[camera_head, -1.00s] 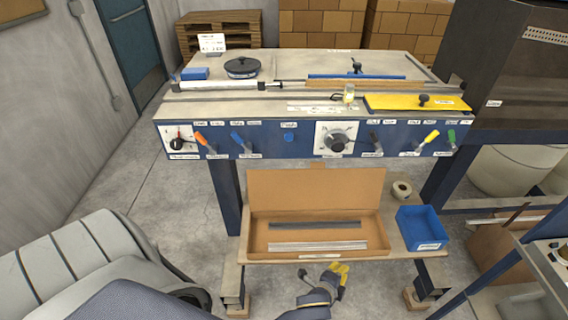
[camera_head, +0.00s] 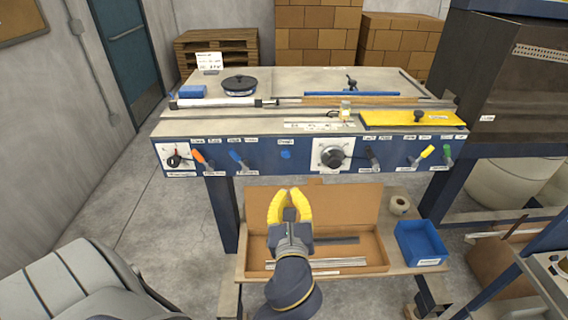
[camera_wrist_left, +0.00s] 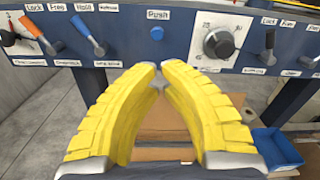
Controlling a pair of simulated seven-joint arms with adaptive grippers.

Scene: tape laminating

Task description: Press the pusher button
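The pusher button is a blue round button (camera_head: 286,154) on the machine's blue front panel. In the left wrist view the blue button (camera_wrist_left: 157,33) sits under a label reading "Push", just above and beyond the fingertips. My left gripper (camera_head: 288,192) has yellow fingers that point up toward the panel, below the button and apart from it in the picture. In the left wrist view its fingertips (camera_wrist_left: 160,68) lean toward each other with a narrow gap, and nothing is held. My right gripper is out of view.
A black dial (camera_head: 333,156) is right of the button, and a blue-handled lever (camera_head: 236,156) is left of it. Orange, yellow and green levers also stick out. Below are an open cardboard box (camera_head: 345,202) and a blue bin (camera_head: 421,243). A grey chair stands at lower left.

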